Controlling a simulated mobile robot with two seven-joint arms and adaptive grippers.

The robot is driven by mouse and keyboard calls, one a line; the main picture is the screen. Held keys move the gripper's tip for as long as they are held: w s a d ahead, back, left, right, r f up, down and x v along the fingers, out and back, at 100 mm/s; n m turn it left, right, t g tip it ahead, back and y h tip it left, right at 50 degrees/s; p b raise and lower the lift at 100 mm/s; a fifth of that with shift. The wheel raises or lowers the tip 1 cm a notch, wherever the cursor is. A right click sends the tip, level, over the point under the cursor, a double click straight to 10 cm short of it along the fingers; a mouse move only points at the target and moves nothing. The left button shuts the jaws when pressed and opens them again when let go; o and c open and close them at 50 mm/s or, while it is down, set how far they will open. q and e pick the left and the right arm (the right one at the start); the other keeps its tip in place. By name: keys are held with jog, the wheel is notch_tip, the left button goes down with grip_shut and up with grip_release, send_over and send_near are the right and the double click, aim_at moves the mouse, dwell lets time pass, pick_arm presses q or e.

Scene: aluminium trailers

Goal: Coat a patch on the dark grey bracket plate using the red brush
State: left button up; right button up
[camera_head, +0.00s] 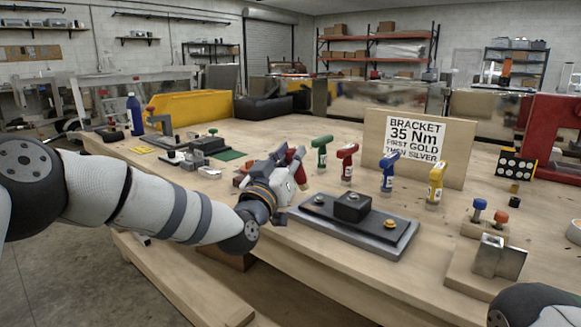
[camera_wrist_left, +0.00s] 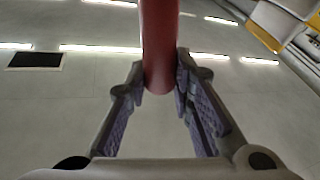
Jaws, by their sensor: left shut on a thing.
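My left gripper (camera_head: 296,173) is just left of and behind the plate, above the bench. It is shut on a red, round handle (camera_wrist_left: 158,45), which the left wrist view shows between both fingers. I take it for the red brush (camera_head: 297,155); its bristles cannot be made out. My right gripper is out of view; only part of my right arm shows at the lower right.
Green (camera_head: 320,153), red (camera_head: 346,162), blue (camera_head: 388,172) and yellow (camera_head: 435,184) drivers stand behind the plate, before a sign board (camera_head: 455,150). A metal block (camera_head: 499,257) on a wooden base is to the right. A blue bottle (camera_head: 135,115) stands far left.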

pick_arm(q)
jog(key=shift+r, duration=1.1)
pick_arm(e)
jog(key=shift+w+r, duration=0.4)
pick_arm(q)
notch_tip(320, 180, up, 3)
jog(key=shift+r+p, duration=0.2)
jog(key=shift+p, duration=0.45)
jog(key=shift+f, duration=0.25)
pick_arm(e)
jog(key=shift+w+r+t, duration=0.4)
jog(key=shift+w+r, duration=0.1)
